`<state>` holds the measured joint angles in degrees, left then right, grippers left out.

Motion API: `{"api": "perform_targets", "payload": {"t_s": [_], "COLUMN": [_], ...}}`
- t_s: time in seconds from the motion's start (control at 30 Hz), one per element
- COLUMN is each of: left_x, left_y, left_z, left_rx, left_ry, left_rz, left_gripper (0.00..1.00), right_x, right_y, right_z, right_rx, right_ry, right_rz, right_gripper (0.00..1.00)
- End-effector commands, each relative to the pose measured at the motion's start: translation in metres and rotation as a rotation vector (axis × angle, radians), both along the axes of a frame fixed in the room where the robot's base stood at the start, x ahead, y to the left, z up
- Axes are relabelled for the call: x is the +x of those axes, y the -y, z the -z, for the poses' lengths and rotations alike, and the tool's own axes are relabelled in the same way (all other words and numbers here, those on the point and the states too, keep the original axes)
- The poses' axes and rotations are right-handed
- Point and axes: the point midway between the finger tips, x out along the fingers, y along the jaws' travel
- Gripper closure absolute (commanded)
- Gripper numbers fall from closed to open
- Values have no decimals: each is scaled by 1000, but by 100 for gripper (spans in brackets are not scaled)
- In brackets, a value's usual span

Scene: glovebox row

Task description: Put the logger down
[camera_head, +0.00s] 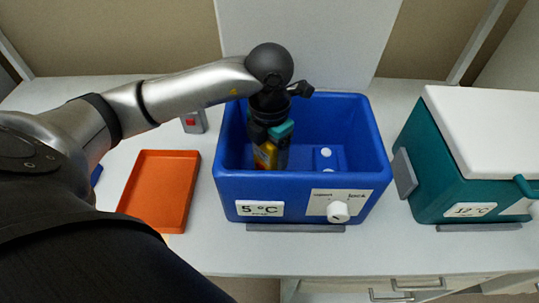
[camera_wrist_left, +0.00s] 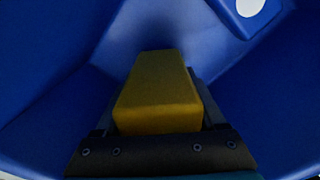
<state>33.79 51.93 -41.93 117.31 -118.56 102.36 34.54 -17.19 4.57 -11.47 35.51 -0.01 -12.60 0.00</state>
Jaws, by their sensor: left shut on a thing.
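My left gripper (camera_head: 268,142) reaches down into an open blue box (camera_head: 290,187) labelled "5 °C". It is shut on a yellow logger (camera_head: 265,158), which is partly hidden by the gripper. In the left wrist view the yellow logger (camera_wrist_left: 158,95) sticks out ahead of the jaws, with blue walls around it. I cannot tell whether it touches the box floor. My right gripper is not in view.
Inside the box, a blue block with white round spots (camera_head: 325,158) stands right of the logger. An orange tray (camera_head: 160,188) lies left of the box. A teal cooler (camera_head: 440,165) with a white lid, labelled "12 °C", stands right. A small grey device with a red button (camera_head: 193,122) is behind the tray.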

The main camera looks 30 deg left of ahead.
Motion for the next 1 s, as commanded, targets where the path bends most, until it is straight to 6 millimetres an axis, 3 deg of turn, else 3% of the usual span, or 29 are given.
{"api": "perform_targets", "payload": {"t_s": [0.07, 0.1, 0.3, 0.67, 1.0], "left_x": [0, 0, 0, 0, 1], "left_y": [0, 0, 0, 0, 0], "left_z": [4, 3, 2, -2, -71], "left_rx": [0, 0, 0, 0, 0], "left_ry": [0, 0, -1, -1, 6], "left_rz": [0, 0, 0, 0, 1], "left_gripper": [91, 24, 2, 0, 0], "right_x": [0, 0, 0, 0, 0], "right_y": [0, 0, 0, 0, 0], "right_z": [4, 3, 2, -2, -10], "right_rx": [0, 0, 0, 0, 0], "right_ry": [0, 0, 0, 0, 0], "right_rz": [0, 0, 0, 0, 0], "right_gripper": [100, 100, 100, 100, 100]}}
